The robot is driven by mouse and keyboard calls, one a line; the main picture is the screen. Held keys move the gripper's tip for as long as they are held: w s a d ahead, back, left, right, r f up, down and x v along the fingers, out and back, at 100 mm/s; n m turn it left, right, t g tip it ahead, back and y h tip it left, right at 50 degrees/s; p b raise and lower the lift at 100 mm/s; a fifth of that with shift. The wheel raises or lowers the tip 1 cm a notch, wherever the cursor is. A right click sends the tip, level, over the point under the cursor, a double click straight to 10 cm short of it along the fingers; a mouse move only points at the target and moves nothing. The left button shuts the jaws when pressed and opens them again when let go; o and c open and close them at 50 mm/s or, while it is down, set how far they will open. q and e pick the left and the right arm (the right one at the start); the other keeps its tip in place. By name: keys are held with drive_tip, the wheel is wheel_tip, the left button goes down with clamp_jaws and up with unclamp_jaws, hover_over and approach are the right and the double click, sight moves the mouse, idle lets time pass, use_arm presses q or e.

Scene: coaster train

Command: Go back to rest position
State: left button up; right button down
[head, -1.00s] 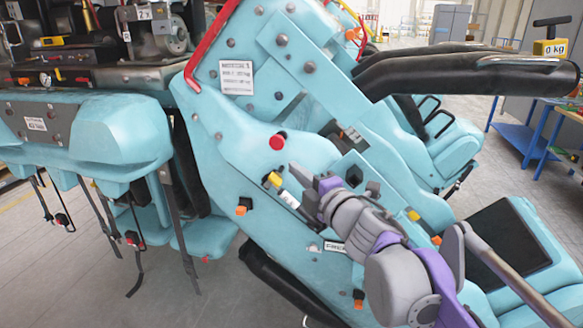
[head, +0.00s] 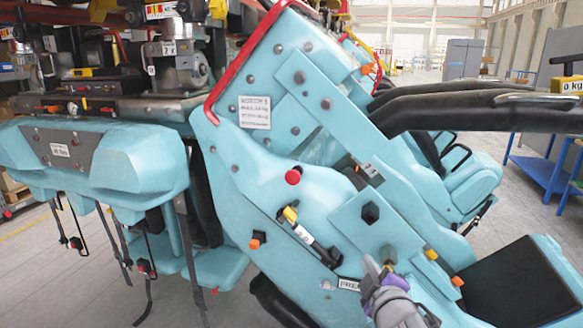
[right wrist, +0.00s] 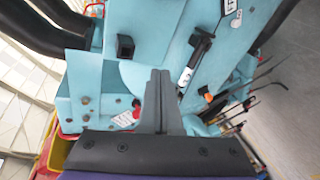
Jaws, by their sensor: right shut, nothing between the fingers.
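My right gripper (head: 372,266), grey with purple parts, is low in the head view, in front of the teal side panel (head: 250,185) of the coaster train. Its fingers (right wrist: 160,74) are together and empty in the right wrist view, pointing towards the teal parts. A black lever or handle with a yellow end (head: 308,235) is on the panel, left of the gripper and apart from it in the head view. My left gripper is not in view.
Thick black padded bars (head: 450,112) reach out at the right. Straps (head: 190,250) hang at the left. Blue tables (head: 540,175) stand behind at right.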

drive_tip(key=s+f+m+g, duration=1)
drive_tip(key=s+f+m, duration=0.1)
drive_tip(key=s+f, duration=1.3)
drive_tip(key=shift+s+d+f+m, duration=0.2)
drive_tip(key=shift+d+f+m, duration=0.15)
drive_tip(key=shift+f, duration=0.6)
drive_tip(key=shift+d, duration=0.1)
